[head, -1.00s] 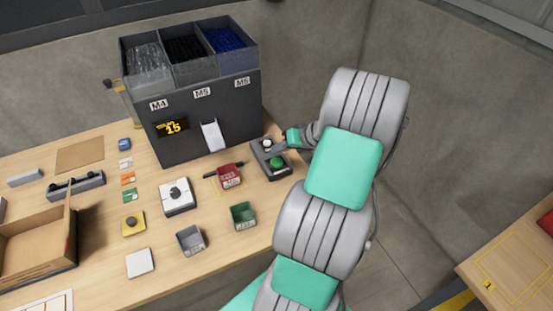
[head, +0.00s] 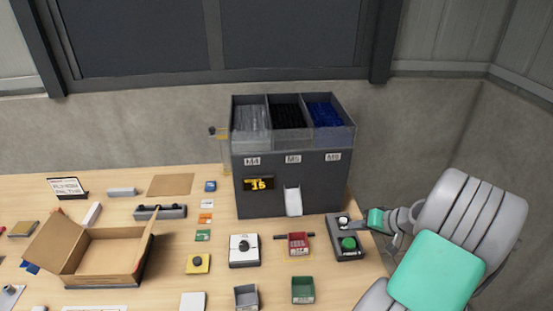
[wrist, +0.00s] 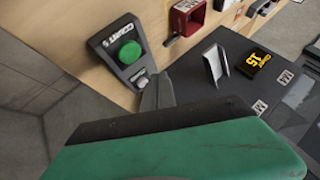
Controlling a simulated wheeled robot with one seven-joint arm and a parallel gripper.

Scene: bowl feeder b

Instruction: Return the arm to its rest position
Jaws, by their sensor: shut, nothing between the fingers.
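My gripper (head: 362,225) is at the right end of the bench in the head view, on the end of my grey and green arm. It is shut and empty. Its tip is close to the white button (head: 343,223) on the dark control box (head: 338,253), which also has a green button (head: 349,243). In the wrist view the grey fingers (wrist: 158,92) end beside the white button (wrist: 142,82), with the green button (wrist: 130,52) beyond. I cannot tell whether they touch the white button. My green gripper body fills the bottom of the wrist view.
The feeder (head: 290,180) stands left of my gripper, with three bins, a chute (head: 293,201) and a display reading 15. Red (head: 299,244), green (head: 303,290) and grey (head: 246,297) small bins stand in front. An open cardboard box (head: 105,250) sits at left. A wall is behind.

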